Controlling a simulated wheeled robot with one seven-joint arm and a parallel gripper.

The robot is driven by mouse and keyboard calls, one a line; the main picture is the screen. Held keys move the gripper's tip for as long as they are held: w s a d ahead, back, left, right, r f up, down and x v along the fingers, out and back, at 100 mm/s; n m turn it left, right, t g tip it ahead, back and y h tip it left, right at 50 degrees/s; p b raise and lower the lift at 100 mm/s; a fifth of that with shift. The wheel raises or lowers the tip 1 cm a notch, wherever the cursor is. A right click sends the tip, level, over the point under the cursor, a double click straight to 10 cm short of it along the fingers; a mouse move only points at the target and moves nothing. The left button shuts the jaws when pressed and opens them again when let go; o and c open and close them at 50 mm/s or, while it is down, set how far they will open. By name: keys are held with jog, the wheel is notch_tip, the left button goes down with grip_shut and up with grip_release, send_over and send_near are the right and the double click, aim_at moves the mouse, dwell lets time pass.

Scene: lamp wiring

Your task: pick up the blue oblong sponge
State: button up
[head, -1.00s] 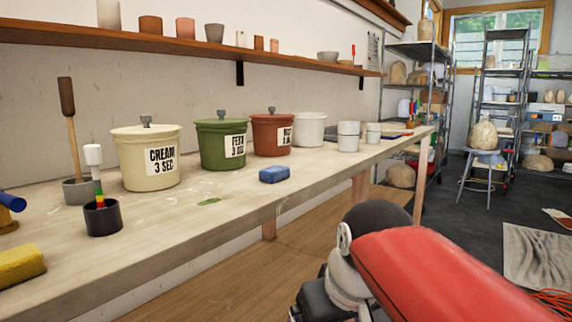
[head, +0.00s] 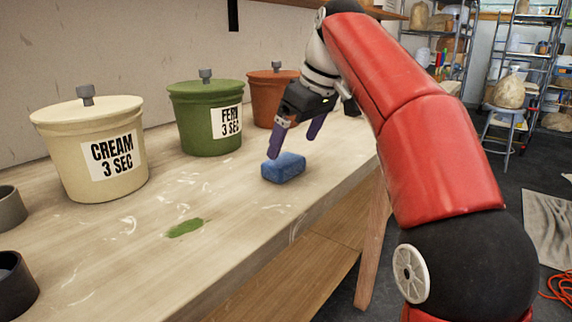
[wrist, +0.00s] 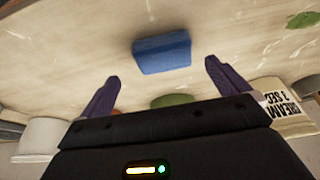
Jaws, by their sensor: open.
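The blue oblong sponge (head: 284,167) lies flat on the pale worktable, close to its front edge. It also shows in the wrist view (wrist: 162,53), ahead of the fingertips and roughly between them. My gripper (head: 295,146) is above the sponge in the head view, with its purple fingers pointing down. In the wrist view the two fingers (wrist: 162,70) are spread wide with nothing between them. The gripper is open and apart from the sponge.
A cream bucket (head: 90,150), a green bucket (head: 207,117) and a partly hidden red-brown bucket (head: 272,92) stand along the wall behind the sponge. A green smear (head: 185,228) marks the table.

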aim_at(286, 159)
jog(key=x, duration=0.2)
jog(key=b+x, duration=0.1)
jog(key=x, duration=0.2)
jog(key=shift+s+a+f+b, duration=0.2)
jog(key=shift+a+f+b, duration=0.05)
jog(key=shift+f+b, duration=0.1)
jog(key=c, duration=1)
